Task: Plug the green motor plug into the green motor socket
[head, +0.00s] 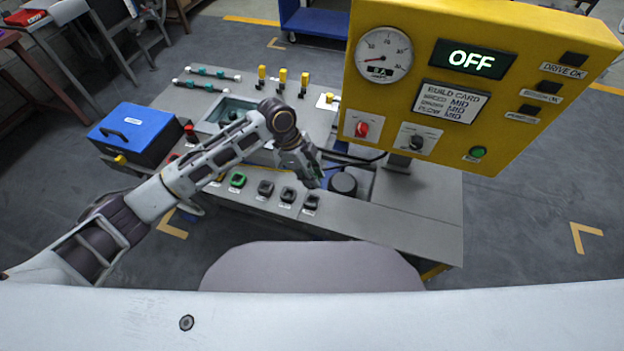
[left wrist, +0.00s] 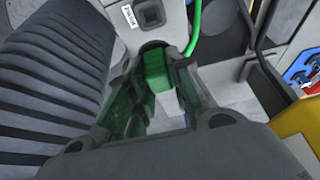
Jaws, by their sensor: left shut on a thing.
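My left gripper (head: 313,178) is shut on the green motor plug, above the right part of the bench's front row. In the left wrist view the plug is a green block (left wrist: 156,70) between the two fingers (left wrist: 160,88), with a green cable (left wrist: 194,32) running up from beside it. In the head view the plug is mostly hidden by the gripper. The green motor socket (head: 237,180) is a green-ringed fitting in the front row, left of my gripper. Its inside is too small to make out.
Several dark sockets (head: 265,188) continue the row to the right. A yellow control panel (head: 520,110) reading OFF stands at the right. A black round part (head: 343,184) lies right of my gripper. A blue toolbox (head: 133,133) is at the left. The bench's front right surface is clear.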

